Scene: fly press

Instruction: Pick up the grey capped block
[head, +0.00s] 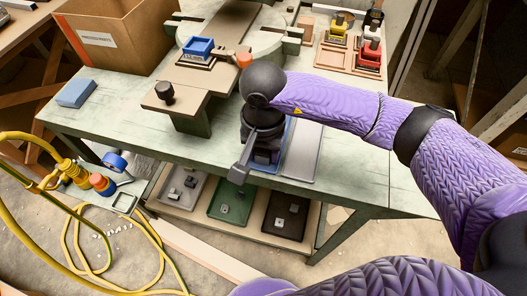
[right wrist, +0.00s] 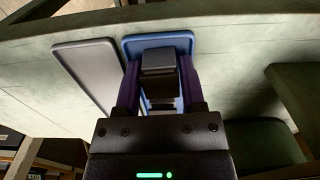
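My right gripper (head: 265,155) is over the front edge of the green-grey bench, pointing down at a blue tray (head: 289,128). In the right wrist view, a dark grey block (right wrist: 158,62) with a flat cap-like top lies between the two fingers of the right gripper (right wrist: 159,75). The blue tray (right wrist: 187,44) lies under it. The fingers are close along both sides of the block, but I cannot tell whether they touch it. In the head view the gripper hides the block. My left gripper is not in view.
A grey tray (head: 303,150) lies beside the blue tray. A fly press (head: 205,85) bears a blue block (head: 198,47) behind. A cardboard box (head: 115,35) and a blue-grey block (head: 75,93) are at left. Trays, including a green one (head: 231,203), sit on the lower shelf.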

